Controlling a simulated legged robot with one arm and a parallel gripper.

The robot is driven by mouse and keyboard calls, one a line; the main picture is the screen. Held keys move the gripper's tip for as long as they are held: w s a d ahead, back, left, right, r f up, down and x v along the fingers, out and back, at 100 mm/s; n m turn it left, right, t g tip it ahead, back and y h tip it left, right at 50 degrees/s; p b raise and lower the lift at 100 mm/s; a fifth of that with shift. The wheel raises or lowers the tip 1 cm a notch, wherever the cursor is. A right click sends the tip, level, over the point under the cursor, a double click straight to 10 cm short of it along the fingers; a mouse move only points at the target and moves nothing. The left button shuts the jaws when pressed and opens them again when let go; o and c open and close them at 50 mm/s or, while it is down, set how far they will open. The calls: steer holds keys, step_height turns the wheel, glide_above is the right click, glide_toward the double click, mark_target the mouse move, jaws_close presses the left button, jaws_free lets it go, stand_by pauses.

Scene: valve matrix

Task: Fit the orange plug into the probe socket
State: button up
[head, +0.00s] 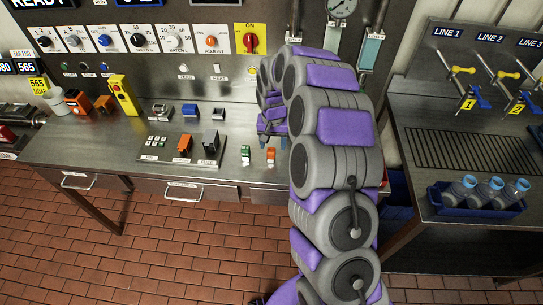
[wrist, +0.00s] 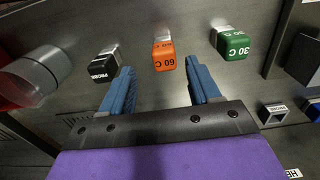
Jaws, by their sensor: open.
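The orange plug (head: 270,155), marked 60 C, stands near the bench's front edge. In the wrist view the orange plug (wrist: 164,58) is just beyond and between my fingertips, with no contact visible. My gripper (head: 274,138) hangs behind it in the head view. In the wrist view my gripper's (wrist: 160,75) two blue fingers are spread and empty. A black socket (head: 218,113) stands on the bench to the left, beside a blue one (head: 190,110). The black socket (wrist: 272,113) also shows in the wrist view, its label unreadable. I cannot tell which socket is the probe's.
A green plug (head: 245,155) marked 30 C stands beside the orange one. A black block (wrist: 105,65) marked PROBE is on its other side. A switch panel (head: 155,156) lies left on the bench. A crate of bottles (head: 475,210) sits on the right-hand counter.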

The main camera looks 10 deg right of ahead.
mark_target(271, 150)
steer(key=f, duration=0.1)
steer(key=f+b, duration=0.1)
steer(key=f, duration=0.3)
steer(key=shift+w+a, duration=0.15)
steer(key=shift+a, duration=0.25)
steer(key=shift+d, duration=0.1)
steer(key=c, duration=1.1)
steer(key=shift+o, duration=0.2)
